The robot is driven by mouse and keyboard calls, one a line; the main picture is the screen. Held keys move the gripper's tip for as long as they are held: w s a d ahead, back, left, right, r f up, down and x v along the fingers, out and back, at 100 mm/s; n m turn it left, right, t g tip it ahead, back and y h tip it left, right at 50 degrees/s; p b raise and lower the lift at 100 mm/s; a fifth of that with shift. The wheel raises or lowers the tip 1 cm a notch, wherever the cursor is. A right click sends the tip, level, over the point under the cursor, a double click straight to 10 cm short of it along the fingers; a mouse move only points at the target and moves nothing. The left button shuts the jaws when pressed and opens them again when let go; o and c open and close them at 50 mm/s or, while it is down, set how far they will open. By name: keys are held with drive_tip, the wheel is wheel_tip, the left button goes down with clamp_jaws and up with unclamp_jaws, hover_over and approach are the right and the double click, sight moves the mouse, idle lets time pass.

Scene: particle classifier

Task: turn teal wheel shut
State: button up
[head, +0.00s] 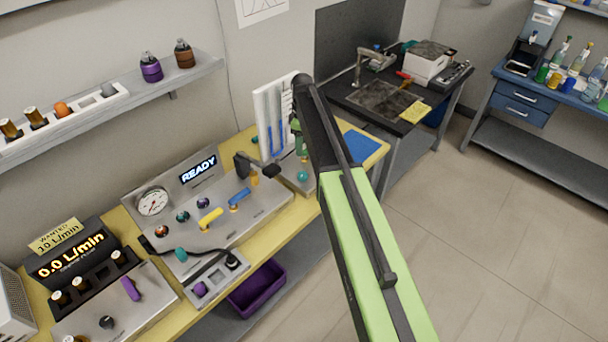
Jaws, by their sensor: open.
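Several small teal parts show on the bench, and I cannot tell for certain which is the wheel. A round teal knob (302,175) sits on the grey base below the white tube stand, just left of my arm. A teal piece (181,254) stands at the front of the grey panel beside a black hose. A dark teal round fitting (183,216) is in the row below the gauge. My arm hides part of the tube stand.
The grey panel (268,208) carries a yellow handle (210,218), a blue handle (239,197) and a READY display (198,168). A flow readout (70,258) stands at left. A purple bin (257,290) is under the bench. The floor at right is clear.

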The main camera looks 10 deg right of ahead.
sight(303, 173)
wheel_tip(303, 173, down, 15)
drive_tip(key=b, duration=1.4)
drive_tip(key=shift+f, duration=0.2)
drive_tip(key=shift+r, duration=0.15)
drive_tip(key=shift+c, duration=0.2)
drive_tip(key=shift+w, duration=0.1)
clamp_jaws()
